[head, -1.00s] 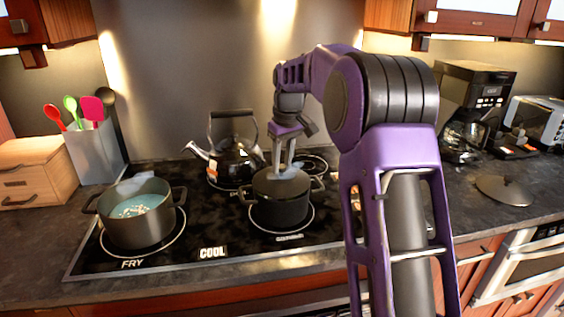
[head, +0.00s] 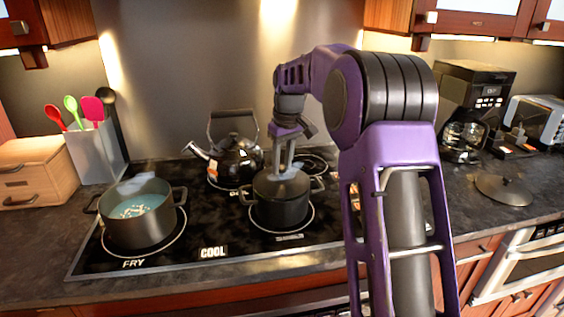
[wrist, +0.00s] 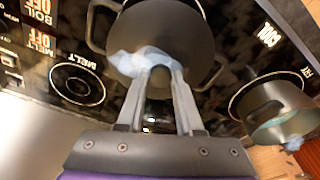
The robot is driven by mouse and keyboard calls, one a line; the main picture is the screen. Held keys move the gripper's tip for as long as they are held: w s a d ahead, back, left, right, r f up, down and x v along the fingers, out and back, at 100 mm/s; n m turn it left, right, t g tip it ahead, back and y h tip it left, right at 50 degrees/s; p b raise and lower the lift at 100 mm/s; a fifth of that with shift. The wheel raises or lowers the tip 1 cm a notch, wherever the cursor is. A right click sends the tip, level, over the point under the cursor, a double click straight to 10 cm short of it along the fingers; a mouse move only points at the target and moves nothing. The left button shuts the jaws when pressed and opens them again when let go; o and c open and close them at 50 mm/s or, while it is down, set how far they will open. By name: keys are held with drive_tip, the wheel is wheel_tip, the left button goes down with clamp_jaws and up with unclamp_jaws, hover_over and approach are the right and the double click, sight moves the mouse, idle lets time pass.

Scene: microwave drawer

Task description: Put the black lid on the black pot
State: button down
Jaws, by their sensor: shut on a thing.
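The black pot (head: 281,210) stands on the middle front burner of the cooktop, and it shows at the top of the wrist view (wrist: 190,25). A dark lid (head: 265,184) covers its top; I cannot tell whether it rests fully on the rim. My gripper (head: 284,172) points down over the middle of this lid and is shut on it, at about the knob. In the wrist view, my fingertips (wrist: 160,78) meet at a pale, wispy patch like steam, which hides the knob and the contact.
An open dark pot (head: 138,213) with bluish contents stands on the left burner. A black kettle (head: 234,155) is behind. Another dark lid (head: 504,189) lies on the right counter near the coffee maker (head: 470,110). A utensil holder (head: 95,150) stands at the left.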

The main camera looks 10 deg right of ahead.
drive_tip(key=shift+f, duration=0.4)
idle(1.1)
unclamp_jaws()
idle(0.5)
drive_tip(key=shift+r+p, duration=1)
drive_tip(key=shift+r, duration=2.5)
